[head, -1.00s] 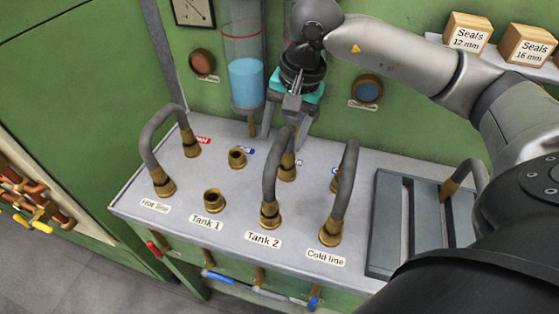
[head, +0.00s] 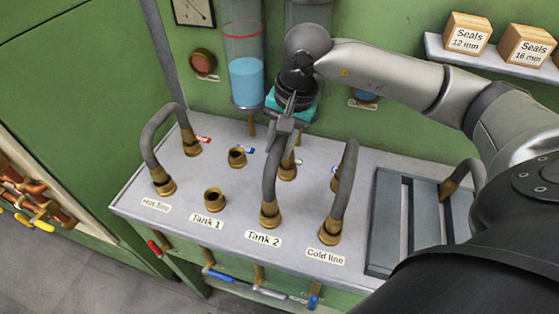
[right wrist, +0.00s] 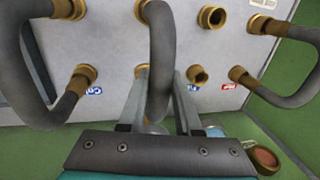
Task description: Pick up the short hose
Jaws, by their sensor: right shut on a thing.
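A grey hose with brass ends (head: 268,180) arches between two fittings at the Tank 2 label, and also shows in the right wrist view (right wrist: 160,60). My right gripper (head: 285,132) is shut on the upper part of this hose. In the right wrist view the hose passes between its two fingers (right wrist: 160,88). The hose's ends still stand at the panel fittings. Other grey hoses arch at the Hot line (head: 149,142) and the Cold line (head: 346,180). Which hose is the short one is not marked. My left gripper is out of view.
Bare brass fittings stand at Tank 1 (head: 214,200) and behind it (head: 237,157). A slotted grey rack (head: 388,215) with another hose (head: 470,172) lies at the right. Seals boxes (head: 466,33) sit on a shelf. A blue-filled cylinder (head: 245,80) rises behind.

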